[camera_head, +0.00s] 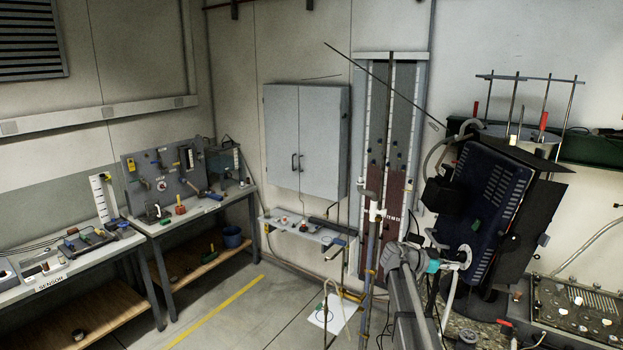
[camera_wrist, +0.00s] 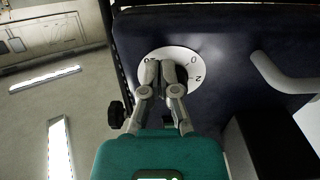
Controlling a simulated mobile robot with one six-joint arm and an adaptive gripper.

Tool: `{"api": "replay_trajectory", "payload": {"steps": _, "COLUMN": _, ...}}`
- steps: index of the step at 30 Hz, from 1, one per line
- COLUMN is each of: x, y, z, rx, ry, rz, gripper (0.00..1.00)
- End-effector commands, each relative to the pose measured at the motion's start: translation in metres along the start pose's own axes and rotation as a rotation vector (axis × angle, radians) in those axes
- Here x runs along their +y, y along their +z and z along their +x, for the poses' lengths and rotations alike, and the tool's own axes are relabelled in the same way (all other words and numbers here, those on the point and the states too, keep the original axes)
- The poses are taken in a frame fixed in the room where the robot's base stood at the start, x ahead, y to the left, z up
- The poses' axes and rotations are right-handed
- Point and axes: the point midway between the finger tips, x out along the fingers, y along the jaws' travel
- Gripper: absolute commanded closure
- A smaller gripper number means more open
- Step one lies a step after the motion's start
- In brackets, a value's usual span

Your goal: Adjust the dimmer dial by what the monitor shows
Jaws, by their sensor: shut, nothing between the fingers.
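The dial (camera_wrist: 191,54) is a white disc with dark markings on a dark blue housing (camera_wrist: 222,38) in the wrist view. Its middle is hidden behind my fingers, so I cannot read its setting. My gripper (camera_wrist: 167,70) is shut and empty, its fingertips in front of the dial; I cannot tell whether they touch it. In the head view the dark blue housing with vent slots (camera_head: 497,190) stands tilted at the right, and my gripper (camera_head: 456,257) is at its lower left side. I cannot make out a lit monitor screen in either view.
A pale curved handle (camera_wrist: 280,78) sits right of the dial, and a black knob (camera_wrist: 116,114) at its left. A metal rig (camera_head: 585,305) with fittings lies at lower right. Workbenches (camera_head: 205,208) line the left wall; the floor (camera_head: 235,315) between is mostly clear.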

Motion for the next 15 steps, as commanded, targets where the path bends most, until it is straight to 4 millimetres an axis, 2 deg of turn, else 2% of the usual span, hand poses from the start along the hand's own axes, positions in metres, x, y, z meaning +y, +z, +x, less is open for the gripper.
{"api": "replay_trajectory", "payload": {"steps": 15, "x": -0.0016, "y": -0.0047, "z": 0.0002, "rx": 0.000, "ry": 0.000, "rz": 0.000, "gripper": 1.00}}
